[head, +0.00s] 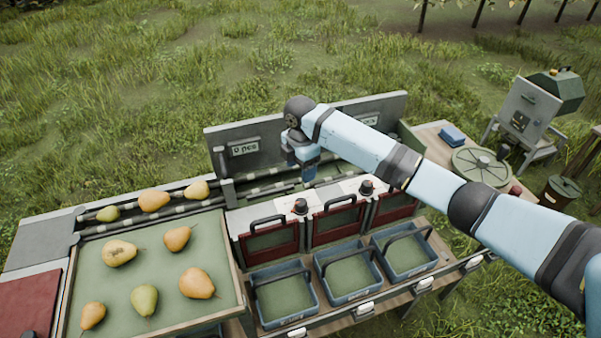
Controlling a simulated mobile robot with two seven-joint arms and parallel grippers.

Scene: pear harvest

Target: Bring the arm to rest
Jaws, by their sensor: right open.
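My right arm (350,140) reaches in from the right edge across the sorting bench. Its wrist bends down near the back board. My right gripper (307,176) points down over the channel behind the red-framed gates, open, with no pear seen in it. Its fingertips are small and partly hidden by the hand. My left arm and gripper do not show.
Several pears lie on the green tray (150,255), and others sit on the roller lane (145,208) behind it. Empty blue baskets (284,301) stand before the gates (270,243). A grey back board (260,150) rises near my gripper. A round lid (481,166) lies at the right.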

